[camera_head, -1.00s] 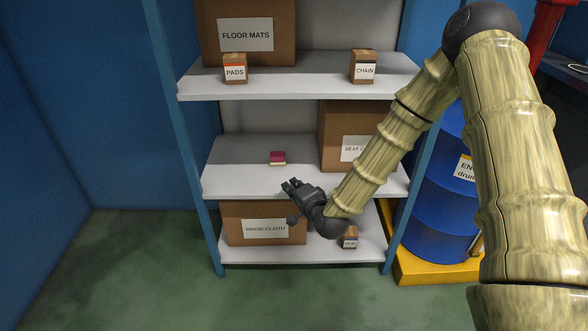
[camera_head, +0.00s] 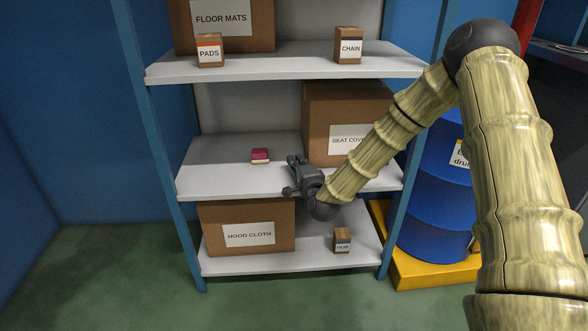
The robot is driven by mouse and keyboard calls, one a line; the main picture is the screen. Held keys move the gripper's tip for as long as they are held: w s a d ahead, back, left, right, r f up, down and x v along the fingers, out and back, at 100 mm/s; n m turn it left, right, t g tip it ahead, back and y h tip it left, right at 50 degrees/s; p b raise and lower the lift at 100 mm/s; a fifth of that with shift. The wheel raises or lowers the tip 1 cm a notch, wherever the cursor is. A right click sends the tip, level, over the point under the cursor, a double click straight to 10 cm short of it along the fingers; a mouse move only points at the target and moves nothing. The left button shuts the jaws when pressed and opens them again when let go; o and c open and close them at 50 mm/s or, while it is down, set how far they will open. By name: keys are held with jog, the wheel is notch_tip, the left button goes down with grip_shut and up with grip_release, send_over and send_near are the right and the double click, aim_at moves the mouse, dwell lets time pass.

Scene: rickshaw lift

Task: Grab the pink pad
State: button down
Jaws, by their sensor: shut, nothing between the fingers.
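The pink pad (camera_head: 260,155) is a small flat block, dark pink on top with a pale lower layer. It lies on the middle shelf (camera_head: 220,180), left of centre. My gripper (camera_head: 291,175) is dark grey and appears in front of the middle shelf, to the right of and a little lower than the pad in the picture. It is shut and empty, apart from the pad. The pad is not hidden by the arm.
A seat cover box (camera_head: 345,105) stands right of the pad. The upper shelf (camera_head: 290,67) holds a pads box (camera_head: 209,50) and a chain box (camera_head: 348,46). A hood cloth box (camera_head: 247,226) is below. Blue rack posts (camera_head: 160,150) and a blue drum (camera_head: 430,215) flank the space.

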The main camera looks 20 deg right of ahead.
aim_at(260, 155)
jog(key=w+b, duration=0.1)
jog(key=w, duration=0.2)
jog(key=w+b, duration=0.1)
jog(key=w, duration=0.2)
jog(key=shift+f, duration=0.2)
jog(key=shift+w+a+b, duration=0.2)
jog(key=shift+a+b, duration=0.1)
jog(key=shift+a, duration=0.2)
jog(key=shift+w+a+b, duration=0.15)
jog(key=shift+a+b, duration=0.1)
jog(key=shift+a, duration=0.2)
jog(key=shift+w+a+r+b, duration=0.1)
jog(key=shift+w+a+b, duration=0.1)
jog(key=shift+a, duration=0.3)
jog(key=shift+w+a+r+b, duration=0.1)
jog(key=shift+a+b, duration=0.1)
jog(key=shift+a, duration=0.25)
